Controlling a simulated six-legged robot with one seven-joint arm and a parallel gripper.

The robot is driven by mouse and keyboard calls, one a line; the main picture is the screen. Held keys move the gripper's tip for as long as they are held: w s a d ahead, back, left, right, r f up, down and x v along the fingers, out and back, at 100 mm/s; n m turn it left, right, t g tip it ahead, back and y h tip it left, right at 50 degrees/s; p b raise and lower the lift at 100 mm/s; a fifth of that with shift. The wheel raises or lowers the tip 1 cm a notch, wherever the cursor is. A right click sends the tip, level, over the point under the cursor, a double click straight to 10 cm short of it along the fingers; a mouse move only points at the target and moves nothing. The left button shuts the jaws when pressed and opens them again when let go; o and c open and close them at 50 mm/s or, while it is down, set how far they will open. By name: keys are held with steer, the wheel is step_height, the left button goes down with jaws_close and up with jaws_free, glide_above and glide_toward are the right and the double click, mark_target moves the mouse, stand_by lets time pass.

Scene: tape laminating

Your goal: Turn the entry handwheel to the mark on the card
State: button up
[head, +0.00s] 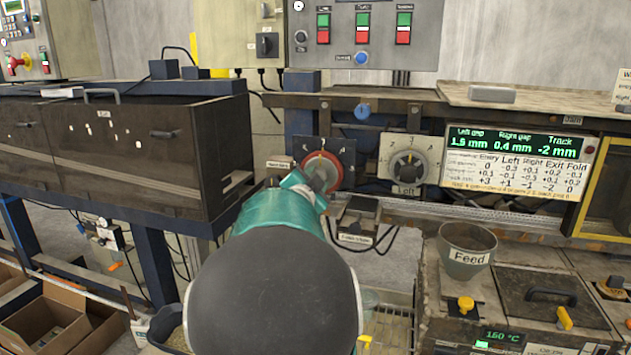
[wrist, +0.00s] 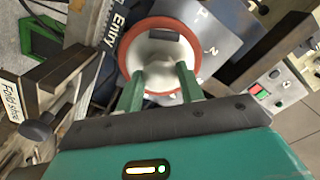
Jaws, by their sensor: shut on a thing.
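The entry handwheel (head: 336,163) has a red rim and sits on a dark numbered plate under the shelf. In the wrist view the handwheel (wrist: 184,25) shows its red rim and pale hub, with a dark block near its top. My gripper (wrist: 160,78) is shut on the handwheel's pale hub grip, one green finger on each side. In the head view my gripper (head: 317,184) covers the wheel's lower left. The card (head: 515,172) under the green display has an Entry column with several rows; its small figures are hard to read. The wheel's exact setting cannot be told.
The Left dial (head: 408,165) is close on the right of the handwheel. The display (head: 515,143) reads Left gap 1.8 mm, Right gap 0.4 mm, Track -2 mm. A Feed funnel (head: 466,248) stands lower right. A dark cabinet (head: 110,150) stands at left.

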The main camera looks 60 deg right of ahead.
steer(key=o, duration=1)
steer(key=a, duration=0.4)
steer(key=s+a, duration=0.1)
steer(key=a, duration=0.4)
steer(key=s+a, duration=0.1)
steer(key=a, duration=0.3)
steer(key=shift+s+a, duration=0.1)
steer(key=shift+a, duration=0.25)
